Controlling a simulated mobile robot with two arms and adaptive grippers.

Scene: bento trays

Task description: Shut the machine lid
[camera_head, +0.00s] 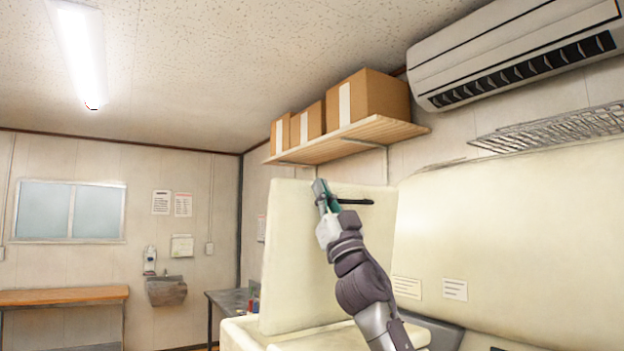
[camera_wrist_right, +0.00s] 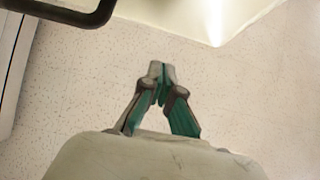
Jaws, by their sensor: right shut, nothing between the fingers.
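The machine lid (camera_head: 295,260) is a tall cream panel. It stands raised, almost upright, above the cream machine body (camera_head: 240,334). A black bar handle (camera_head: 357,201) sits near the lid's upper right. It also seems to be the dark bar in the right wrist view (camera_wrist_right: 62,14), at the upper left. My right gripper (camera_head: 319,185) is in front of the lid's upper part, just left of the handle. Its green-padded fingers (camera_wrist_right: 161,75) are shut with nothing between them, apart from the handle. Whether the fingertips touch the lid cannot be told. My left gripper is out of view.
A second large cream panel (camera_head: 520,240) stands close on the right. A wooden shelf (camera_head: 340,138) with cardboard boxes (camera_head: 368,97) hangs above the lid, and a wire rack (camera_head: 555,130) is further right. A wooden table (camera_head: 62,296) stands far left. Floor space is mostly out of view.

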